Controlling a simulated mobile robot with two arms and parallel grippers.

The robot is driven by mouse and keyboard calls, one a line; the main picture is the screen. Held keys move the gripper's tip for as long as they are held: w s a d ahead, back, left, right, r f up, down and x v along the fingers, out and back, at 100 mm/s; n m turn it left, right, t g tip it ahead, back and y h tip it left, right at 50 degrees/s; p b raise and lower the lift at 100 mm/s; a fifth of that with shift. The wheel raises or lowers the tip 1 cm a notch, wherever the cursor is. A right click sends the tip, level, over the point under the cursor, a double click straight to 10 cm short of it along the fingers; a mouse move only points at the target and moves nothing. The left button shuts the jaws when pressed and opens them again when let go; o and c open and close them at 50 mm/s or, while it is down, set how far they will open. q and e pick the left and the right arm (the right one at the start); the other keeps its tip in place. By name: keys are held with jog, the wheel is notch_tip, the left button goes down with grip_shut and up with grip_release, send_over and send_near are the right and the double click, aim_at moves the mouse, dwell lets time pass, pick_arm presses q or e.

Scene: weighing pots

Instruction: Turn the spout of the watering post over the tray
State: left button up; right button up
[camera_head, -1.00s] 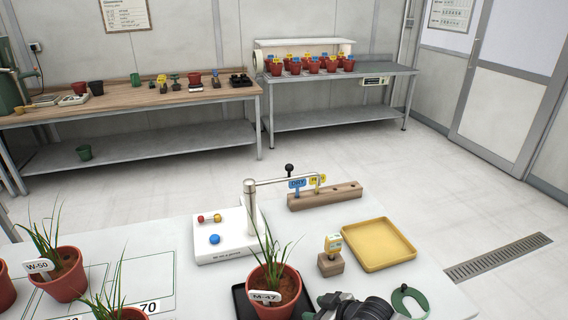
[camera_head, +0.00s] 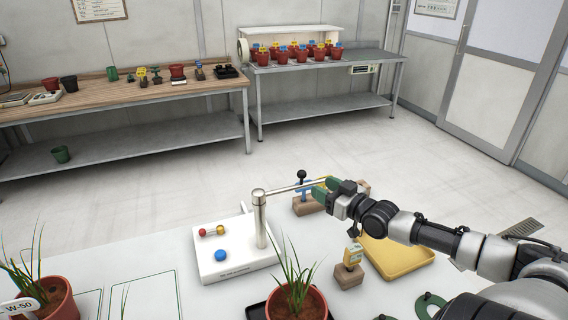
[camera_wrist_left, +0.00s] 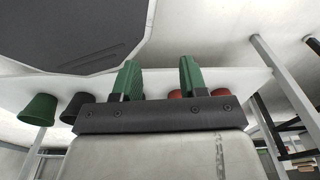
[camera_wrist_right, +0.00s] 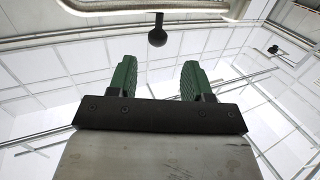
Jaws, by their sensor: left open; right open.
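The watering post (camera_head: 261,222) is a silver upright on a white base (camera_head: 235,262). Its thin spout (camera_head: 285,190) points right, over the wooden block, with a black ball knob (camera_head: 301,175) on a short stem. The yellow tray (camera_head: 402,262) lies to the right, partly hidden under my right arm. My right gripper (camera_head: 320,189) is open and empty beside the spout's outer part, hiding its end. In the right wrist view, the knob (camera_wrist_right: 157,37) and pipe lie beyond the open fingers (camera_wrist_right: 156,78). My left gripper (camera_wrist_left: 156,78) is open and empty, outside the head view.
A wooden block (camera_head: 308,206) holding tags stands behind the gripper. A small block with a yellow tag (camera_head: 349,272) stands left of the tray. Potted plants (camera_head: 297,301) stand at the front. Red and blue balls lie on the white base. Benches (camera_head: 120,103) stand behind.

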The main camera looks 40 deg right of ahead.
aim_at(305, 173)
jog(key=shift+w+r+b, duration=0.15)
jog(key=shift+w+r, duration=0.1)
jog(key=shift+w, duration=0.35)
jog(key=shift+w+r+b, duration=0.15)
jog(key=shift+w+r, duration=0.05)
jog(key=shift+w, duration=0.35)
jog(key=w, duration=0.4)
jog(key=shift+w+a+f+b, duration=0.1)
jog(key=shift+w+a+b, duration=0.05)
jog(key=shift+w+b, duration=0.2)
jog(key=shift+w+a, duration=0.1)
jog(key=shift+w, duration=1.05)
pick_arm(q)
jog(key=shift+s+a+f+b, duration=0.1)
jog(key=shift+s+f+b, duration=0.25)
jog(key=shift+s+f, duration=0.65)
pick_arm(e)
jog(key=shift+w+a, duration=0.1)
jog(key=shift+w, duration=0.55)
grip_shut()
